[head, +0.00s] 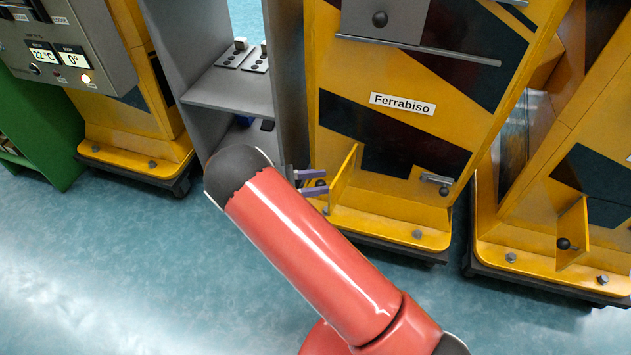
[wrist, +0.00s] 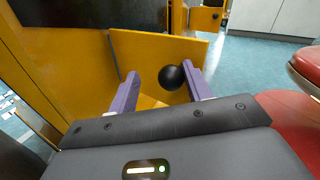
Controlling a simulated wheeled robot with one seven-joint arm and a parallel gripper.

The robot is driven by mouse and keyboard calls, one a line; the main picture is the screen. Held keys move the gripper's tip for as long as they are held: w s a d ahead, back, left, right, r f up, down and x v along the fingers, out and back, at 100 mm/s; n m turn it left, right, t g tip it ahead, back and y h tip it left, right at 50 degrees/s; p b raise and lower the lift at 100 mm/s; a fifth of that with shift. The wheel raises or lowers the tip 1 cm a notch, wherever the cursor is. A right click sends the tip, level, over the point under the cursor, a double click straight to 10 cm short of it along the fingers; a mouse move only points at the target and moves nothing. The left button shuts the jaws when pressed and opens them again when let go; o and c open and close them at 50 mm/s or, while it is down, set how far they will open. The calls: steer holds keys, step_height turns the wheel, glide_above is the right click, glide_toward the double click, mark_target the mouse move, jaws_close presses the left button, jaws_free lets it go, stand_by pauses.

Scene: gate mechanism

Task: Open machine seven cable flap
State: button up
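A yellow machine labelled Ferrabiso (head: 402,104) stands in the head view; I see no number seven on it. A small yellow flap (head: 343,177) juts out from its lower front and also shows in the wrist view (wrist: 150,48). A round black knob (wrist: 171,77) sits on the flap's face; in the head view it shows small and partly hidden beside the fingers. My gripper (wrist: 160,71) has its purple fingers apart, with the knob between them, closer to the right finger. In the head view my gripper (head: 314,183) is at the flap's left side, partly hidden behind my red arm.
A grey shelf unit (head: 230,90) stands left of the machine. A second yellow machine (head: 590,180) with a similar flap and knob (head: 563,243) stands at the right. A silver latch-like handle (head: 436,179) is right of the flap. The blue floor in front is clear.

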steer(key=shift+d+r, duration=0.1)
steer(key=s+a, duration=0.1)
steer(key=a, duration=0.7)
steer(key=shift+b, duration=0.35)
steer(key=shift+s, duration=0.15)
steer(key=d+r+m+g+y, duration=0.1)
steer(key=d+r, duration=0.1)
steer(key=r, duration=0.1)
steer(key=d+r+m+g+y, duration=0.1)
steer(key=d+r+m, duration=0.1)
steer(key=d, duration=0.1)
steer(key=d+r+m+g+y, duration=0.1)
steer(key=d+r+g+y, duration=0.1)
steer(key=d+r, duration=0.1)
steer(key=shift+w+d+r+m, duration=0.15)
steer(key=shift+w+r+m, duration=0.1)
steer(key=shift+r+m, duration=0.05)
steer(key=s+d+r+m+g+y, duration=0.1)
steer(key=s+d+r+m+y, duration=0.45)
steer(key=d+r, duration=0.35)
steer(key=s+d+r+m+t+y, duration=0.3)
steer(key=s+m, duration=0.3)
steer(key=s, duration=0.2)
steer(key=s+d+r+m+t+y+p, duration=0.1)
steer(key=s+d+r+m+t+y, duration=0.3)
steer(key=s, duration=0.5)
steer(key=shift+r+m+y, duration=0.4)
steer(key=shift+m+y, duration=0.25)
steer(key=shift+m, duration=0.4)
